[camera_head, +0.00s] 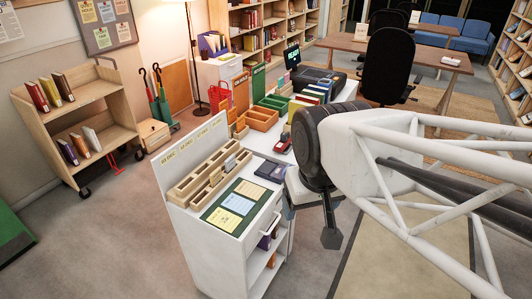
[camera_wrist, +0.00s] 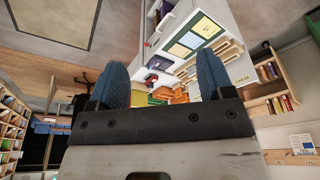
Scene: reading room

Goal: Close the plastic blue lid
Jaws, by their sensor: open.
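My gripper (camera_wrist: 160,76) is open in the wrist view, its two blue fingers wide apart with nothing between them. In the head view my arm comes in from the right and its dark end is over the right side of the white cart. A small dark blue case (camera_head: 270,171) lies on the cart top, close to the left of my arm. I cannot tell for sure whether it bears the blue plastic lid, or how far a lid stands open. My gripper is apart from it, and my arm hides part of the cart top.
The white cart (camera_head: 238,247) holds wooden slotted trays (camera_head: 205,178) and a green board with cards (camera_head: 235,205). Orange trays (camera_head: 262,118) and a row of books stand behind. A wooden book cart (camera_head: 112,103) is at left. Open floor lies in front.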

